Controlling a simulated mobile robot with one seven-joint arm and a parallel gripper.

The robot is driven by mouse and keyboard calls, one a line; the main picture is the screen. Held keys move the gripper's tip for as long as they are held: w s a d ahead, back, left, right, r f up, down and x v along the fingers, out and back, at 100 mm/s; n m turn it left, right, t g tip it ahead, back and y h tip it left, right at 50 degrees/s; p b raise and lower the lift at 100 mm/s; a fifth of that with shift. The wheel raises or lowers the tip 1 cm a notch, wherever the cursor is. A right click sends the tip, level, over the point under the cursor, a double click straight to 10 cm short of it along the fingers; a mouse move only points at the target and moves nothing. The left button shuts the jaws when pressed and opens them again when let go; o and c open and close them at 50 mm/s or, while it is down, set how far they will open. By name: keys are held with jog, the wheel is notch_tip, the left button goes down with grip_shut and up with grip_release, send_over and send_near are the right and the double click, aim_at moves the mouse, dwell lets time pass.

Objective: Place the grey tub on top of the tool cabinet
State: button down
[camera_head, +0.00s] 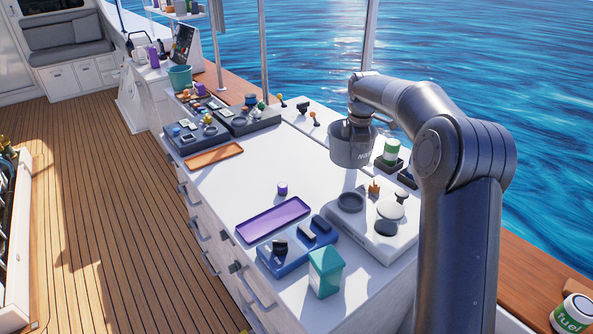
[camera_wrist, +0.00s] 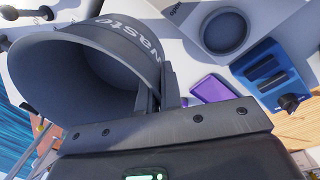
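The grey tub (camera_head: 350,147) hangs from my gripper (camera_head: 358,115) above the right part of a long white drawer cabinet (camera_head: 225,215), which seems to be the tool cabinet. In the wrist view the tub (camera_wrist: 75,75) is tilted, with its open mouth showing and part of the lettering "Waste" on its wall. My gripper (camera_wrist: 160,92) is shut on the tub's wall near the rim. Whether the tub's underside touches anything is hidden.
A purple tray (camera_head: 273,220), a blue organizer (camera_head: 297,247), a teal container (camera_head: 325,270) and a grey block with round parts (camera_head: 365,222) stand on the cabinet. An orange tray (camera_head: 213,156) lies farther back. The white top between the trays is mostly clear.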

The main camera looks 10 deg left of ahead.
jog(key=shift+w+a+f, duration=0.5)
jog(key=shift+a+f, duration=1.1)
jog(key=shift+f, duration=0.05)
jog(key=shift+w+a+f, duration=0.55)
jog(key=shift+a+f, duration=1.05)
jog(key=shift+w+a+f, duration=0.5)
jog(key=shift+a+f, duration=1.1)
jog(key=shift+f, duration=0.05)
jog(key=shift+f, duration=0.1)
jog(key=c, duration=1.6)
grip_release()
jog(key=shift+f, duration=0.1)
